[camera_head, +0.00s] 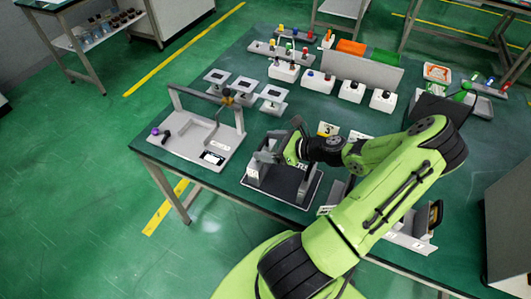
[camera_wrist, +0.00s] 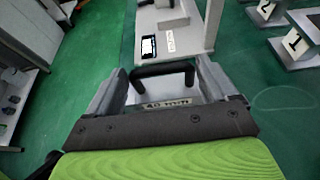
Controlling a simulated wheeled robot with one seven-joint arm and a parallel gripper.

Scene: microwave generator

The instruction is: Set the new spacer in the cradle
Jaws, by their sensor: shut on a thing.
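My gripper (camera_head: 282,152) is low over a grey fixture with a dark pad (camera_head: 283,187) near the table's front. In the wrist view its two grey fingers (camera_wrist: 164,84) flank a black U-shaped handle (camera_wrist: 164,69), and a pale label lies below it. The gripper is shut on this handled thing; I cannot tell whether it is the new spacer. I cannot tell for certain which fixture is the cradle. A grey tray (camera_head: 190,139) with an upright frame stands to the left; part of it shows in the wrist view (camera_wrist: 163,18). My arm hides some of the pad fixture.
Several small stands with dark square openings (camera_head: 271,93) stand behind the tray. White control boxes (camera_head: 351,91) and orange and green bins (camera_head: 351,47) are farther back. A dark screen-like panel (camera_head: 432,109) is right. Some green tabletop (camera_head: 235,178) is clear between tray and pad fixture.

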